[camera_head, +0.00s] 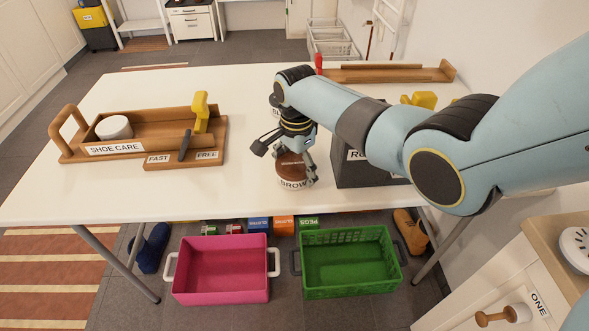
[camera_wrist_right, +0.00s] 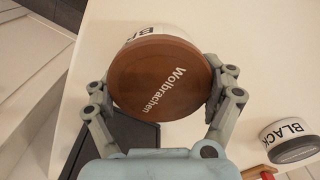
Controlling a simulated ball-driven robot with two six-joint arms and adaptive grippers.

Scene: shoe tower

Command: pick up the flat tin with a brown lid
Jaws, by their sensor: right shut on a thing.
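The flat tin with a brown lid (camera_head: 291,171) stands near the front edge of the white table, its label partly reading "BROW". In the right wrist view its round brown lid (camera_wrist_right: 160,76) faces the camera and bears the word "Wolbrachen". My right gripper (camera_head: 291,160) comes down over the tin from above. In the right wrist view the two fingers of the gripper (camera_wrist_right: 160,88) close on opposite sides of the tin. I cannot tell whether the tin touches the table. My left gripper is not in view.
A black-labelled tin (camera_wrist_right: 290,140) shows in the right wrist view. A dark box (camera_head: 360,172) stands right of the gripper. A wooden shoe-care caddy (camera_head: 75,147) is at the left. Pink (camera_head: 221,283) and green (camera_head: 350,274) crates are below the table front.

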